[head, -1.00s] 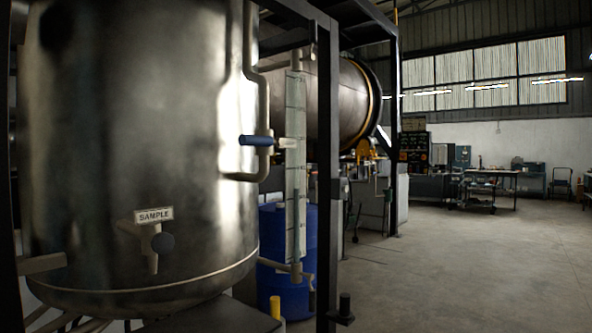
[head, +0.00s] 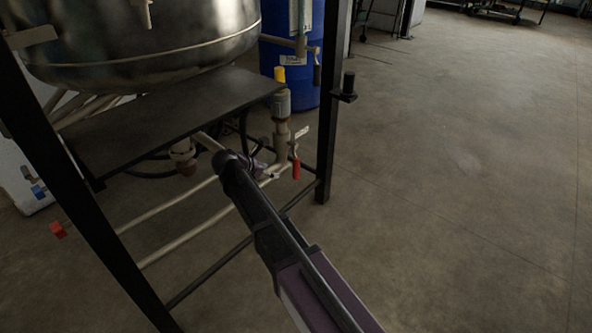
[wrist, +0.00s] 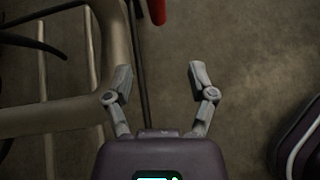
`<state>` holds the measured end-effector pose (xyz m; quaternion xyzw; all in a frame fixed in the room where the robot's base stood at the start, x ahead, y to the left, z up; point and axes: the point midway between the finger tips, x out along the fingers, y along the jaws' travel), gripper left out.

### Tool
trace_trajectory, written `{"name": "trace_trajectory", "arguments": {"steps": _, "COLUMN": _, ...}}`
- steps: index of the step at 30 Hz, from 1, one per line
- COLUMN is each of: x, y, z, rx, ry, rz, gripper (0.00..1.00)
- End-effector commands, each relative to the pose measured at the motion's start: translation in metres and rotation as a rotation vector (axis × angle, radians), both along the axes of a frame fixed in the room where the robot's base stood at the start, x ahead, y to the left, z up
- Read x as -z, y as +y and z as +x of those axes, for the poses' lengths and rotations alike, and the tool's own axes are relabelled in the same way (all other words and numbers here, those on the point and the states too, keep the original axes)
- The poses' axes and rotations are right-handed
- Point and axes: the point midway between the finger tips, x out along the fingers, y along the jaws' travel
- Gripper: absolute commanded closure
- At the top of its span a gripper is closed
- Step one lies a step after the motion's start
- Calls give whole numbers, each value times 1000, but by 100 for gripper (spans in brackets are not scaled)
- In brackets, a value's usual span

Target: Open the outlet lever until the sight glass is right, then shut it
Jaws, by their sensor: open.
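A red lever handle (head: 296,169) hangs down from a pipe fitting under the tank, below a small pale tag (head: 301,132) too small to read. I cannot tell for sure that it is the outlet lever. The sight glass (head: 301,14) shows only its lower end at the top of the head view; its level cannot be read. My gripper (wrist: 158,80) is open and empty, its fingers spread wide. In the wrist view a red handle (wrist: 157,9) lies beyond the fingertips at the top edge, apart from them. In the head view my gripper is just left of the red lever.
The steel tank (head: 150,35) stands above a dark shelf (head: 165,130). Black frame posts (head: 328,120) and pale pipes (head: 190,230) surround the area. Another red handle (head: 58,230) is at the left. A blue drum (head: 283,55) stands behind. The floor (head: 460,190) on the right is clear.

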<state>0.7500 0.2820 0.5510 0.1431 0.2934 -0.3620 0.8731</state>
Motion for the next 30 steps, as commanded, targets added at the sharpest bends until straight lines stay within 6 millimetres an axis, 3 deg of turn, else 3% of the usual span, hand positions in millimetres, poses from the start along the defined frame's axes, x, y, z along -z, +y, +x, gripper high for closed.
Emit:
{"name": "trace_trajectory", "arguments": {"steps": 1, "x": 14, "y": -5, "z": -4, "rx": -12, "ry": -32, "rz": -22, "gripper": 28}}
{"name": "trace_trajectory", "arguments": {"steps": 12, "x": 31, "y": -22, "z": -12, "rx": -127, "ry": -274, "rz": -204, "gripper": 28}}
{"name": "trace_trajectory", "arguments": {"steps": 30, "x": 41, "y": -21, "z": -32, "rx": -296, "ry": -516, "rz": -418, "gripper": 28}}
